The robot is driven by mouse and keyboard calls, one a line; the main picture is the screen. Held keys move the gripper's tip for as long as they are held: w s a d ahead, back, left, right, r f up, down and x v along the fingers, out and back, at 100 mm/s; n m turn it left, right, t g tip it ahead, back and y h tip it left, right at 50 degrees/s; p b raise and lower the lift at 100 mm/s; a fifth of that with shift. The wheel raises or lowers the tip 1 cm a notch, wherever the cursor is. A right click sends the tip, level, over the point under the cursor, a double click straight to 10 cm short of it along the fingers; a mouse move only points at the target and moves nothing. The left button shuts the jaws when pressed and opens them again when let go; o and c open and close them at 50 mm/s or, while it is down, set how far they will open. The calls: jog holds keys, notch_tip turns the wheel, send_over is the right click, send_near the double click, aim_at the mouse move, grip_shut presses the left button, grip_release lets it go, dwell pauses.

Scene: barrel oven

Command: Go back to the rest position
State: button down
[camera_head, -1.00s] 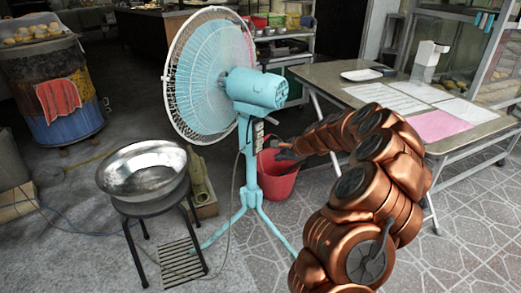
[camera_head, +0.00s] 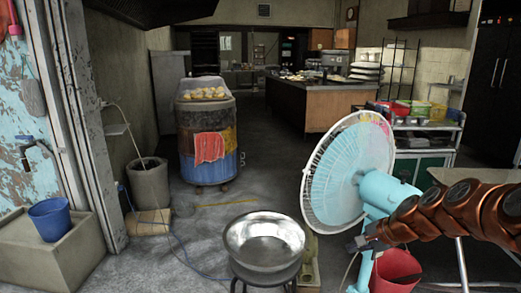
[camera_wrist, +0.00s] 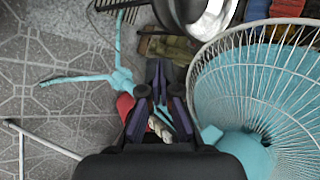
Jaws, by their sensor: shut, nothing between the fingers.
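My gripper (camera_head: 356,244) is at the end of my copper-coloured arm, which reaches in from the right edge in the head view. The gripper is in front of the light-blue standing fan (camera_head: 375,190), near its post. In the wrist view my gripper (camera_wrist: 158,72) has its dark fingers together with nothing between them. The fan's wire cage (camera_wrist: 290,70) fills the right of that view, close beside the gripper. I cannot tell whether they touch. The red bucket (camera_head: 398,272) is below my arm, partly hidden by it.
A metal bowl (camera_head: 262,243) sits on a dark stool left of the fan. A barrel oven (camera_head: 187,165) with an orange cloth stands further back. A blue bucket (camera_head: 52,220) is at the left. Open floor (camera_head: 270,165) lies between barrel and fan.

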jog(key=s+a+r+n+g+h+p, duration=0.15)
jog(key=s+a+r+n+p, duration=0.25)
jog(key=s+a+r+p, duration=0.4)
jog(key=s+a+r+n+g+p, duration=0.35)
jog(key=s+r, duration=0.25)
jog(key=s, duration=0.5)
jog(key=s+d+r+n+g+h+p, duration=0.1)
jog(key=s+r+p, duration=0.3)
jog(key=s, duration=0.6)
jog(key=s+d+r+n+g+h+p, duration=0.1)
jog(key=s+r+n+p, duration=0.3)
jog(key=s, duration=0.6)
jog(key=shift+s+d+r+g+h+p, duration=0.4)
jog(key=shift+d+r+h+p, duration=0.3)
jog(key=shift+p, duration=0.55)
jog(key=shift+a, duration=0.1)
